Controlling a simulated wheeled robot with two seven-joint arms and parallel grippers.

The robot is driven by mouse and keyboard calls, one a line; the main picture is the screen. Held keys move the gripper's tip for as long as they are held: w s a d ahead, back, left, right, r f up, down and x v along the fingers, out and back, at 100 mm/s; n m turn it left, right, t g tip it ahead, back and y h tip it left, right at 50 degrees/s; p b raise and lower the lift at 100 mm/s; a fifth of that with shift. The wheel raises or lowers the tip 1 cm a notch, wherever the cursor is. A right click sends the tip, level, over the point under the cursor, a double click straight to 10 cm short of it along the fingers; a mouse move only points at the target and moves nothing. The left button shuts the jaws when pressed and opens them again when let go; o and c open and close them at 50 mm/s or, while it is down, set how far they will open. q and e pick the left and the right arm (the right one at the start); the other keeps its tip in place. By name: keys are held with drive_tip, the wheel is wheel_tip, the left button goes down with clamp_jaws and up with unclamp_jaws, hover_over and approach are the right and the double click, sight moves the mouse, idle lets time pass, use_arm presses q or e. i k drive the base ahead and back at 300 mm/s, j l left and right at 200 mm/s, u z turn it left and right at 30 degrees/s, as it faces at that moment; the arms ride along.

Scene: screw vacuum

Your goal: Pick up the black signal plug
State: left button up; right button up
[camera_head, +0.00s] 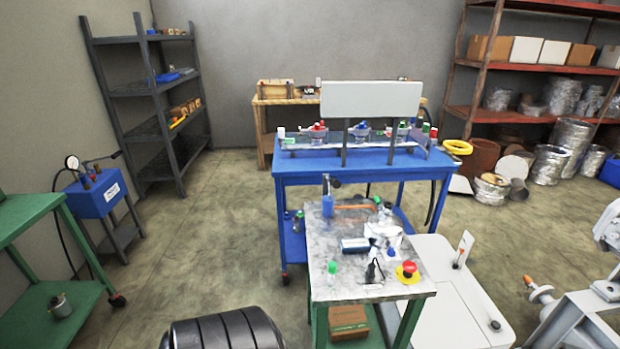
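A small black item with a thin dark loop, which looks like the black signal plug (374,272), is on the near part of the marble-topped table (347,289). It is too small to make out in detail. A green-capped small bottle (332,270) stands to its left, and a red button on a yellow base (408,272) is to its right. Neither of my grippers shows in the view.
A white-and-blue item (355,245) and other small parts crowd the tabletop behind the plug. A blue workbench (290,175) stands behind. A white cabinet (455,300) is at the right, and a black ribbed object (223,332) at bottom. Open floor lies left.

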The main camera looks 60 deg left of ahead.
sight(371, 270)
drive_tip(key=u, duration=1.45)
